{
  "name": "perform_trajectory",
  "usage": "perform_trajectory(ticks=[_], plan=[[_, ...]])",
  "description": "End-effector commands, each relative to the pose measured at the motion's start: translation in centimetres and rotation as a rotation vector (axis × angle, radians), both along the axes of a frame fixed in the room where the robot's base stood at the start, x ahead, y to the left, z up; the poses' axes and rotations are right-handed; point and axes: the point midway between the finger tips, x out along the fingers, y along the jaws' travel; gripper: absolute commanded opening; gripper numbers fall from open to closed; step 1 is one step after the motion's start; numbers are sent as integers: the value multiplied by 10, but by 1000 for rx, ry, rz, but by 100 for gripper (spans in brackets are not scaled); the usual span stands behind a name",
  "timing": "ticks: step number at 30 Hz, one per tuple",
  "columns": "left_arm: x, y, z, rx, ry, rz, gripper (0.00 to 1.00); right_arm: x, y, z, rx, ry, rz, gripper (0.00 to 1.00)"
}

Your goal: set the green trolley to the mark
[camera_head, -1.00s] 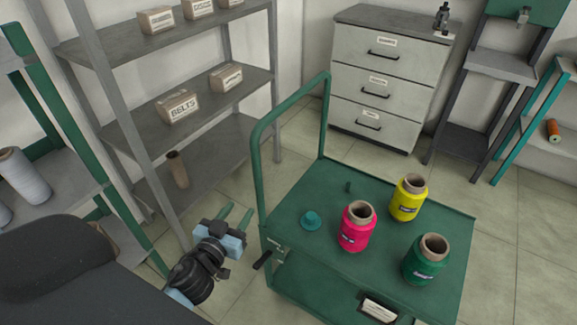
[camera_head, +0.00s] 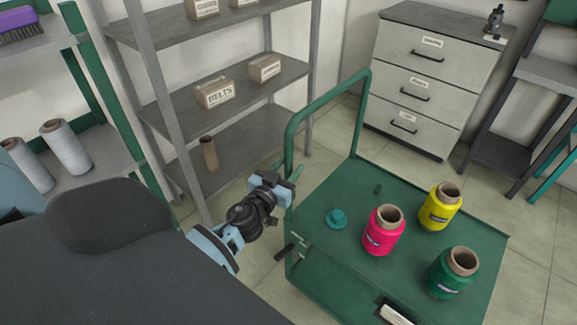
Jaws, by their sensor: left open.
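The green trolley (camera_head: 375,215) stands at the right centre, with its hooped push handle (camera_head: 328,105) on its far left side. On its top are a pink spool (camera_head: 383,231), a yellow spool (camera_head: 440,207), a green spool (camera_head: 453,273) and a small green knob-like piece (camera_head: 337,219). My left gripper (camera_head: 291,175) is open, close beside the lower part of the handle hoop. Its fingers are partly hidden, and I cannot tell whether they touch the handle. My right gripper is out of view. I see no floor mark.
A grey shelf (camera_head: 245,85) with labelled boxes stands behind my left gripper. A drawer cabinet (camera_head: 430,75) is at the back. A green-framed rack (camera_head: 105,150) with pale spools is at the left. Bare floor (camera_head: 540,220) shows right of the trolley.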

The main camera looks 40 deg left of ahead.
Motion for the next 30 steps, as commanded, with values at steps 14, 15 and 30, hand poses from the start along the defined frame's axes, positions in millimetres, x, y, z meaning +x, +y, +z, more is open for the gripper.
perform_trajectory(ticks=[14, 15, 30], plan=[[7, 1, 0, 1, 1, -1, 30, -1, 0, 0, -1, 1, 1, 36], [7, 1, 0, 1, 1, -1, 25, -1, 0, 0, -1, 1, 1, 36], [8, 0, 0, 0, 1, -1, 0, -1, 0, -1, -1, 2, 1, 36]])
